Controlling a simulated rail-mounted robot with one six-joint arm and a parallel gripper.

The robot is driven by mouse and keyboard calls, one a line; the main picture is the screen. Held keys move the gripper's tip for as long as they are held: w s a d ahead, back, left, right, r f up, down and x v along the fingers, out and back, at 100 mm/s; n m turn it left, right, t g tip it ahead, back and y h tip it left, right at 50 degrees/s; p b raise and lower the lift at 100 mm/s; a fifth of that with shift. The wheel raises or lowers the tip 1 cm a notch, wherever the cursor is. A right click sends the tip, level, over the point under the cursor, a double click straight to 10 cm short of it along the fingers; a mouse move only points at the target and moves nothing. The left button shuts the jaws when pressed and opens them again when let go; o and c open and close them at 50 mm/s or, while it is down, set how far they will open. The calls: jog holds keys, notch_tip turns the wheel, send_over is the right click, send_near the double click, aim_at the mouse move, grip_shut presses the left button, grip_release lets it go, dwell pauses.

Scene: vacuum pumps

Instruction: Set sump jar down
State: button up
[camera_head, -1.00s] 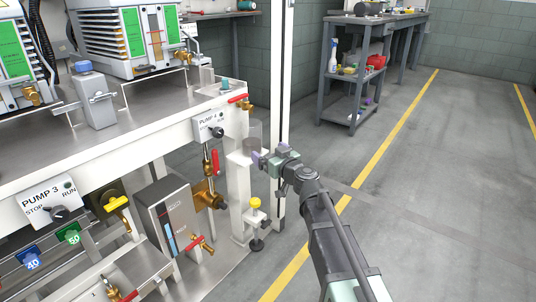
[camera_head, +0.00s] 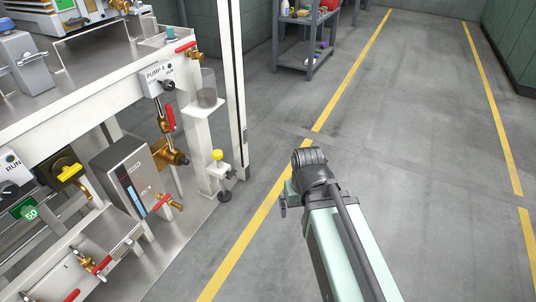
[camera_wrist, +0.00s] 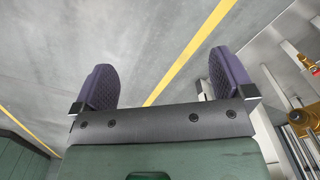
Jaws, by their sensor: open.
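The sump jar (camera_head: 207,88) is a clear cylinder with dark grey contents in its lower part. In the head view it stands upright on a small white shelf (camera_head: 203,108) on the pump frame's right end, below and right of the PUMP 4 label. My gripper shows in the wrist view (camera_wrist: 161,88) with two purple ribbed fingers wide apart and only bare floor between them. In the head view my arm is over the floor, right of and well apart from the jar, and its fingers are mostly hidden behind the wrist.
A grey shelf cart (camera_head: 307,40) stands at the back. The floor (camera_head: 420,150) on the right is clear.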

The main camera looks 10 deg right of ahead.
aim_at(209, 80)
jog(key=w+a+r+m+t+y+p, duration=0.2)
jog(key=w+a+r+m+t+y, duration=0.25)
jog(key=w+a, duration=0.5)
jog(key=w+a+r+m+t+y+p, duration=0.1)
jog(key=w+a+r+m+y+p, duration=0.3)
jog(key=w+a+r, duration=0.5)
jog(key=w+r+m+t+y+b, duration=0.15)
jog(key=w+r+m+t, duration=0.75)
jog(key=m, duration=1.2)
jog(key=shift+n, duration=0.25)
jog(key=x, duration=0.7)
jog(key=d+x, duration=0.1)
jog(key=x, duration=0.3)
jog(key=shift+w, duration=0.5)
jog(key=shift+s, duration=0.1)
jog(key=c, duration=1.5)
